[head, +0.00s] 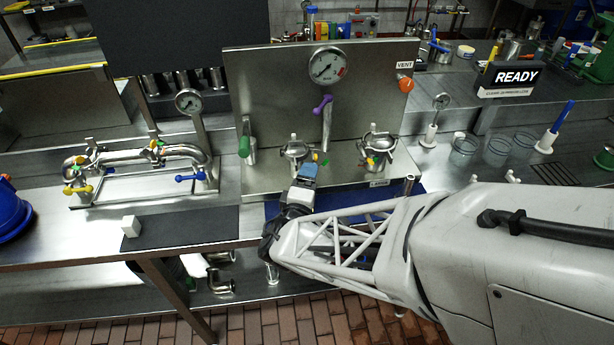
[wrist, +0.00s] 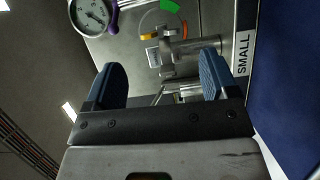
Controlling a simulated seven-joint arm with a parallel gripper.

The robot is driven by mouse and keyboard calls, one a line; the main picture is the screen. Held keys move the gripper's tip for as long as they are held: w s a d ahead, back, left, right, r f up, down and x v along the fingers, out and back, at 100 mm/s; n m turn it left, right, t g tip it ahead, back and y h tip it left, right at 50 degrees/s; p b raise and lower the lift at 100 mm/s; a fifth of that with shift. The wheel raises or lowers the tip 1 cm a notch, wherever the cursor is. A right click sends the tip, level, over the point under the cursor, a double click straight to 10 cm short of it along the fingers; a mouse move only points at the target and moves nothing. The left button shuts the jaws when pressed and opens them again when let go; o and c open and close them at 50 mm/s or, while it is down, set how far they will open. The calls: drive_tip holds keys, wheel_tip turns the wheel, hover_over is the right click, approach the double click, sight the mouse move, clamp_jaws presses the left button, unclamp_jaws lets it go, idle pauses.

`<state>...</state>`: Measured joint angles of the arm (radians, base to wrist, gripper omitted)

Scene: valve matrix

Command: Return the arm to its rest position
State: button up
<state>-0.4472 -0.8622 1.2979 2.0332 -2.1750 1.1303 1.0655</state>
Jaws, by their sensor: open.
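My gripper (head: 305,174) is in front of the steel valve panel (head: 255,95) in the head view, with its blue fingertips near the panel's base. In the wrist view my gripper (wrist: 160,85) has its two blue fingers spread apart with nothing held between them. A steel fitting (wrist: 170,50) with a clamp shows beyond the fingers; I cannot tell any contact with it. The rest of my arm reaches in from the right of the head view.
The panel carries a gauge (head: 328,66), a purple handle (head: 322,104), a green handle (head: 244,146) and an orange vent knob (head: 406,84). A second clamped fitting (head: 377,148) stands right. Pipework (head: 140,155) and a white cube (head: 131,226) are left. Beakers (head: 497,150) stand right.

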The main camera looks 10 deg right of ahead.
drive_tip(key=shift+d+r, duration=0.1)
drive_tip(key=s+d+r+m+g+h, duration=0.3)
drive_tip(key=s+d+r+m+g, duration=0.65)
drive_tip(key=d+g, duration=0.35)
drive_tip(key=s+a+r+m+g+y, duration=0.1)
drive_tip(key=s+a+r+m+y, duration=0.3)
drive_tip(key=s+r+y, duration=0.3)
drive_tip(key=shift+s+r+y, duration=0.2)
drive_tip(key=shift+s+y, duration=1.1)
idle(0.6)
